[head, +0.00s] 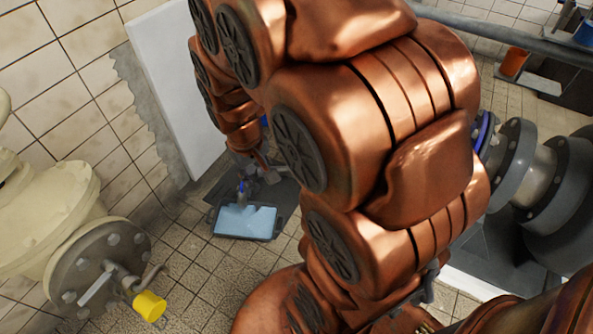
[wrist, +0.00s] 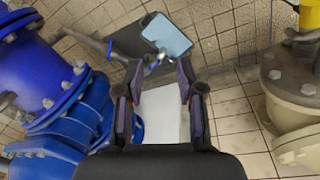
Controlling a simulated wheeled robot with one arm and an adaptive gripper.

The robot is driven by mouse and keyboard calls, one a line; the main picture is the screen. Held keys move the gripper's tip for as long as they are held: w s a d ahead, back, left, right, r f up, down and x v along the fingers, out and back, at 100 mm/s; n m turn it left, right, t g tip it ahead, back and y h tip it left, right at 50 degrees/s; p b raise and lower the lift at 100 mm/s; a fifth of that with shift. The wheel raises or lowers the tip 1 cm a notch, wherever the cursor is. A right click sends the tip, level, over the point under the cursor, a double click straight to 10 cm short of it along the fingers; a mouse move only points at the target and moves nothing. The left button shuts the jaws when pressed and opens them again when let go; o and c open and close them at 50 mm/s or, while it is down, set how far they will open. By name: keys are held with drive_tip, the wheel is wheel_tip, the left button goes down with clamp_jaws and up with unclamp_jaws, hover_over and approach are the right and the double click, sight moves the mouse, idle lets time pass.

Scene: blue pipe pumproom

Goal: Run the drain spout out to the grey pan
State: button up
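The grey pan (head: 277,231) sits on the floor with a flat light blue surface inside its dark rim. In the wrist view the pan (wrist: 183,62) lies beyond my fingertips. The drain spout (wrist: 92,42) is a thin grey pipe with a blue part close to its end, beside the pan's near edge. In the head view small grey and blue fittings (head: 242,192) show just behind the pan. My gripper (wrist: 159,72) is open, its fingers apart, with the spout's end close to the left fingertip. I cannot tell whether they touch.
Large blue flanged pipework (wrist: 35,65) stands close on the left in the wrist view. A cream flanged pipe (wrist: 292,95) is on the right. A white panel (head: 170,85) leans by the tiled wall. A yellow cap (head: 149,305) is at the lower left. Tiled floor around the pan is clear.

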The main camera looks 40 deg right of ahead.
drive_tip(key=w+d+f+t+h+b, duration=0.25)
drive_tip(key=w+d+f+b, duration=0.25)
drive_tip(key=w+d+f, duration=0.75)
drive_tip(key=w+d+f+t+h+b, duration=0.1)
drive_tip(key=w+d+f+t+b, duration=0.35)
drive_tip(key=w+d+f, duration=0.7)
drive_tip(key=s+d+f+m+t+h+b, duration=0.1)
drive_tip(key=s+d+f+t+b, duration=0.15)
drive_tip(key=f, duration=0.65)
drive_tip(key=s+d+f+t+h+b, duration=0.1)
drive_tip(key=s+d+f+t+b, duration=0.2)
drive_tip(key=f, duration=0.6)
drive_tip(key=s+d+f+m+t+h+b, duration=0.1)
drive_tip(key=d+f+t+h+b, duration=0.15)
drive_tip(key=f+b, duration=0.45)
drive_tip(key=shift+y, duration=0.4)
drive_tip(key=shift+d+f+x, duration=0.1)
drive_tip(key=shift+f+x, duration=0.1)
drive_tip(key=shift+x, duration=1.1)
drive_tip(key=shift+d+f+x, duration=0.1)
drive_tip(key=shift+f+x, duration=0.15)
drive_tip(key=shift+x, duration=1)
drive_tip(key=shift+d+f+x, duration=0.1)
drive_tip(key=shift+f+x, duration=0.1)
drive_tip(key=shift+x, duration=1.1)
drive_tip(key=shift+s, duration=0.2)
clamp_jaws()
